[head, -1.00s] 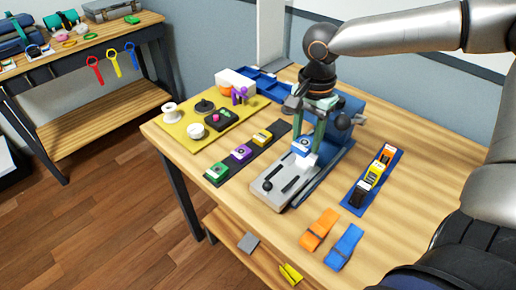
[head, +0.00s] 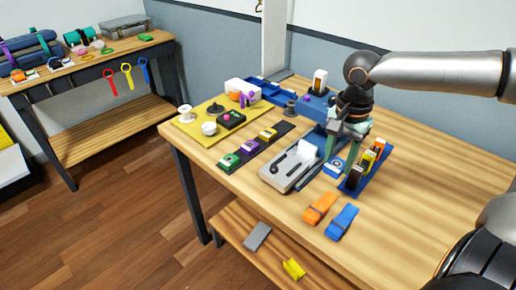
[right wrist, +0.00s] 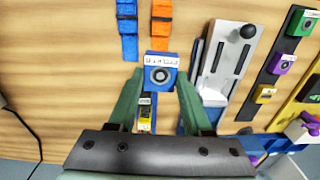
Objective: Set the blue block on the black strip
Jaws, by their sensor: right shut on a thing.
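The blue block (head: 335,168), with a white label and a dark round mark, is between the fingers of my right gripper (head: 342,163). The right wrist view also shows the block (right wrist: 160,76) at the fingertips (right wrist: 158,98). The gripper is shut on it, between the grey fixture and the blue rack. I cannot tell its exact height above the table. The black strip (head: 285,127) lies left of the fixture, carrying a green block (head: 229,160), a purple block (head: 250,146) and a yellow block (head: 268,134). Its far end is bare. My left gripper is not in view.
The grey fixture (head: 275,178) with a black knob stands between the gripper and the black strip. A blue rack (head: 352,187) with several upright pieces is close on the right. Orange (head: 320,208) and blue (head: 342,222) straps lie in front. A yellow mat (head: 186,123) holds spools.

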